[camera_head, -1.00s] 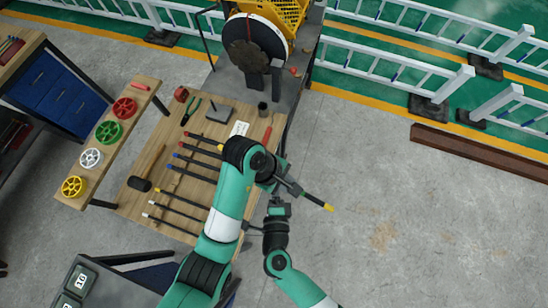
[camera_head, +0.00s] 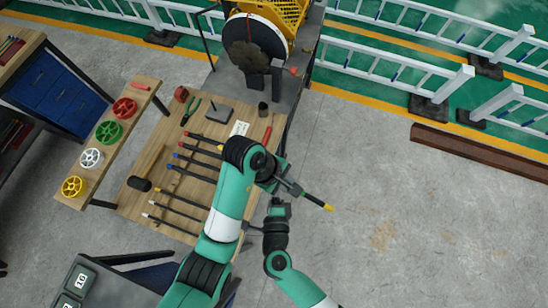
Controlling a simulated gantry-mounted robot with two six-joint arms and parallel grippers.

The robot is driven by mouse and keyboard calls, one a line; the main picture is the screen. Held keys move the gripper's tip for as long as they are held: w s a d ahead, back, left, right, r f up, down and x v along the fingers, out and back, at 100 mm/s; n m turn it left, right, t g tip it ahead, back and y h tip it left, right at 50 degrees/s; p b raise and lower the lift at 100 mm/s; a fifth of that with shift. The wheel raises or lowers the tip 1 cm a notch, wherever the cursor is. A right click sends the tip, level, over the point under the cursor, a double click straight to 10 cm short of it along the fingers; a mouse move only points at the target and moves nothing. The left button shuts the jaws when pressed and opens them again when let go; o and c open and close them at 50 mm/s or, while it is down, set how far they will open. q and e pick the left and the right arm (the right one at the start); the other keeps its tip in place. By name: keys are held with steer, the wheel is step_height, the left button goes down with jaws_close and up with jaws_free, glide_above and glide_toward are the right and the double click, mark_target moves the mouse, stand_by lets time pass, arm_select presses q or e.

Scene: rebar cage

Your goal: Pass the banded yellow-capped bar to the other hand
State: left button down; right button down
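The dark bar with a yellow cap (camera_head: 326,207) points down to the right beyond my grippers. Its other end is hidden behind my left wrist, and no band can be made out. My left gripper (camera_head: 290,187) is shut on the bar and holds it over the table's right edge. My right gripper (camera_head: 279,204) is just below the left one, close to the bar. Its fingers are too small and overlapped to tell whether they touch the bar or are open.
Several bars with coloured caps lie on the wooden table (camera_head: 150,190), with pliers (camera_head: 191,110) and a mallet (camera_head: 140,184). A rack of coloured spools (camera_head: 109,131) stands left. A disc machine (camera_head: 253,57) stands behind.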

arm_select(q)
steer(key=shift+w, duration=0.1)
stand_by(0.6)
steer(key=c, duration=0.7)
jaws_free()
steer(key=shift+c, duration=0.2)
